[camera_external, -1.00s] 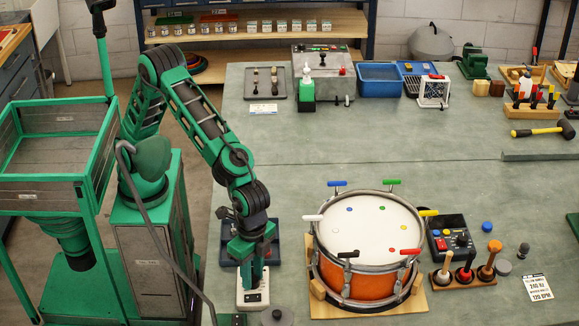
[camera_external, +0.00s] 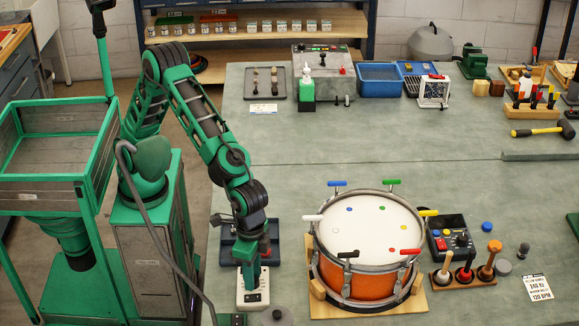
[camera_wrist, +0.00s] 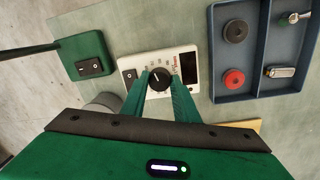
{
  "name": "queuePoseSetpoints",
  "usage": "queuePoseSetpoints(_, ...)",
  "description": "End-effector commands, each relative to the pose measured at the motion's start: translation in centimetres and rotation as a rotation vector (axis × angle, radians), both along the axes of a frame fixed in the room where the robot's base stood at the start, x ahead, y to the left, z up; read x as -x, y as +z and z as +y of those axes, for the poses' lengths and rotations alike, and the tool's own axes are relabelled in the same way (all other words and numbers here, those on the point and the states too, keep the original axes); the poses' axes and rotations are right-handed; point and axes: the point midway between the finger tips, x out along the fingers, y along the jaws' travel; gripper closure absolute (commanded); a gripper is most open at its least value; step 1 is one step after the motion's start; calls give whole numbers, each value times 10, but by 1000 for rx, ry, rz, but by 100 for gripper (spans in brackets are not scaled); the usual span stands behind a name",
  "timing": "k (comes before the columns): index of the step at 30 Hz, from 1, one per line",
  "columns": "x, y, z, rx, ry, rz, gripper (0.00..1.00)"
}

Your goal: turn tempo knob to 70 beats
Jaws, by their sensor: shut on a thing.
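The tempo unit is a small white box (camera_wrist: 130,65) with a black display (camera_wrist: 189,68) and a black round knob (camera_wrist: 158,80) with a scale around it. Its dial numbers are too small to read. My gripper (camera_wrist: 159,88) is shut on the knob, with one green finger on each side of it. In the external view the white box (camera_external: 246,299) sits on the bench beneath my gripper (camera_external: 249,283). The knob is hidden there by the fingers.
A green box with a black switch (camera_wrist: 90,67) lies left of the white box in the wrist view. A blue-grey tray (camera_wrist: 250,97) with small parts lies to its right. The drum (camera_external: 362,283) stands right of my gripper in the external view.

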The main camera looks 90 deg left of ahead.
Motion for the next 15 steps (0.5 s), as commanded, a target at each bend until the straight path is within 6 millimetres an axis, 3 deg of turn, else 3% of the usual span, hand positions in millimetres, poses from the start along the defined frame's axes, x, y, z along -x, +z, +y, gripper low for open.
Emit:
queuePoseSetpoints(4, -5, 2, 0, 5, 7, -7, 95)
queuePoseSetpoints(5, -5, 2, 0, 5, 8, -8, 66)
queuePoseSetpoints(6, -4, 1, 0, 5, 6, -8, 56)
queuePoseSetpoints(15, -1, 0, 0, 1, 0, -2, 54)
